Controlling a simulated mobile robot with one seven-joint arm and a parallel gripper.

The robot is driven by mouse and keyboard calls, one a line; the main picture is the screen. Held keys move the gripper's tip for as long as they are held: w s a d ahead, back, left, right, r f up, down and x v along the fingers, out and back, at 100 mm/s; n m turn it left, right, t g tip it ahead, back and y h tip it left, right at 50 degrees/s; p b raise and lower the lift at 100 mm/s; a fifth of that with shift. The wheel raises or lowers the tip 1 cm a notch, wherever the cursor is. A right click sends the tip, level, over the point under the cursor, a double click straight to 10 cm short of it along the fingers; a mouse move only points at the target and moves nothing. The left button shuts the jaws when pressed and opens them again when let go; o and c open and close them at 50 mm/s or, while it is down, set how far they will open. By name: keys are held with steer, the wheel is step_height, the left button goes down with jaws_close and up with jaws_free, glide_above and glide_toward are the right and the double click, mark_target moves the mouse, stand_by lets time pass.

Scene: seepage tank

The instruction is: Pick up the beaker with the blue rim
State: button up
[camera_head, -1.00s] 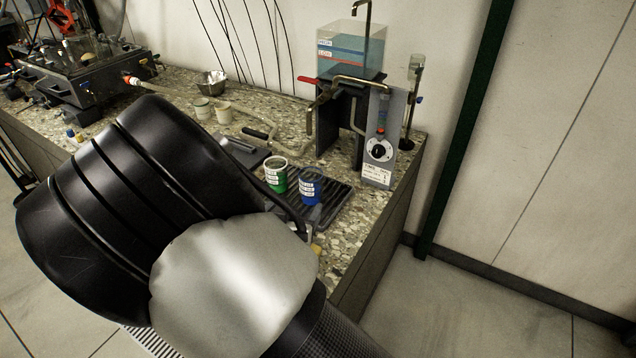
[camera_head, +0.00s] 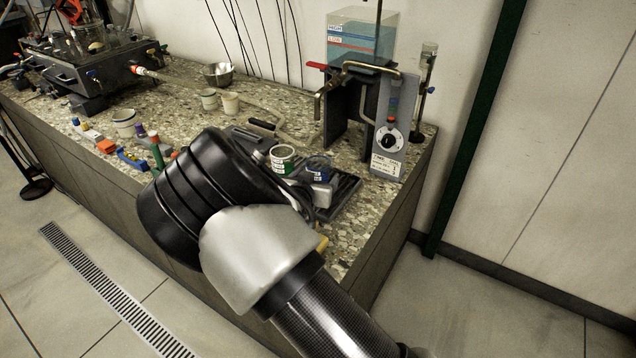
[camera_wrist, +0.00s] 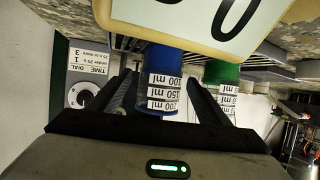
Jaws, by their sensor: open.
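The blue beaker (camera_head: 319,166), with white volume labels and a blue rim, stands on the dark ribbed tray (camera_head: 346,190) near the counter's right end. My arm partly covers it in the head view. In the wrist view the blue beaker (camera_wrist: 160,82) appears upside down between the two dark fingers of my gripper (camera_wrist: 163,85). The fingers are apart, one on each side of it, with a gap visible at least on the right. I cannot tell how deep it sits between them. A green beaker (camera_head: 282,157) stands close on its left; it also shows in the wrist view (camera_wrist: 223,75).
A grey panel with a dial (camera_head: 389,143) and a water tank (camera_head: 362,38) stand behind the tray. Two pale cups (camera_head: 230,103) and a metal bowl (camera_head: 218,74) are further back. A yellow-edged white plate (camera_wrist: 195,18) crosses the top of the wrist view.

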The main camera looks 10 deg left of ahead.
steer(key=x, duration=0.2)
steer(key=shift+w+f, duration=0.15)
steer(key=shift+w, duration=0.1)
steer(key=c, duration=1.3)
steer(key=shift+o, duration=0.2)
steer(key=shift+r, duration=0.25)
